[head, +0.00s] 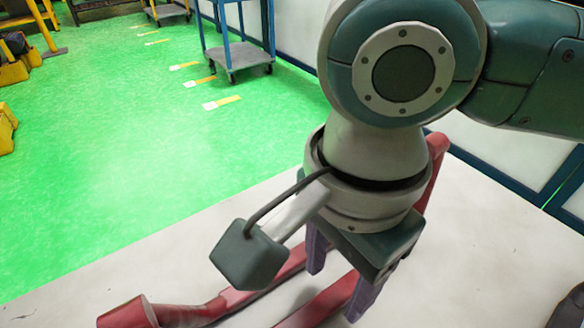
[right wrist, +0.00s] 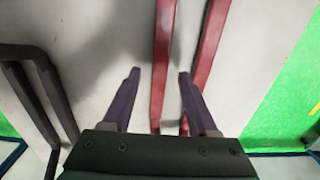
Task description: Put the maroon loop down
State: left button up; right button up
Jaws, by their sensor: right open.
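The maroon loop (head: 330,300) lies on the white table under my right gripper, with two long bars running diagonally. A bent end (head: 185,313) reaches towards the lower left and another part (head: 435,165) rises behind my wrist. My right gripper (head: 338,275) points down with its purple fingers spread. In the right wrist view one bar of the maroon loop (right wrist: 163,50) passes between the open fingers (right wrist: 158,75), apart from both as far as I can see. The second bar (right wrist: 208,45) runs to the right. My arm hides part of the loop. My left gripper is not in view.
A black bent bar (right wrist: 48,100) lies left of my fingers in the right wrist view.

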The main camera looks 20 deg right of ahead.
pick_arm(q)
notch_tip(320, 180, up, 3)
jog(key=p, duration=0.2)
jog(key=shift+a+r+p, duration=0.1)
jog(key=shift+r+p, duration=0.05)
jog(key=shift+p, duration=0.15)
pick_arm(e)
notch_tip(320, 180, up, 9)
jog(key=s+a+f+n+t+y, duration=0.1)
jog(key=s+a+n+y, duration=0.2)
jog(key=a+n, duration=0.3)
jog(key=s+d+f+n+t+h, duration=0.1)
jog(key=s+d+n, duration=0.1)
jog(key=d, duration=0.3)
jog(key=s+d+f+n, duration=0.1)
jog(key=s+d+n, duration=0.1)
jog(key=d+n, duration=0.2)
jog(key=s+d+f+n+t+h, duration=0.1)
jog(key=s+d+f+n, duration=0.1)
jog(key=d, duration=0.4)
jog(key=shift+s+f+n+t+h, duration=0.15)
jog(key=shift+n+t+h, duration=0.15)
jog(key=shift+n, duration=0.6)
jog(key=shift+s+d, duration=0.1)
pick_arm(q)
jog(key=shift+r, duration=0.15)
pick_arm(e)
jog(key=shift+r, duration=0.2)
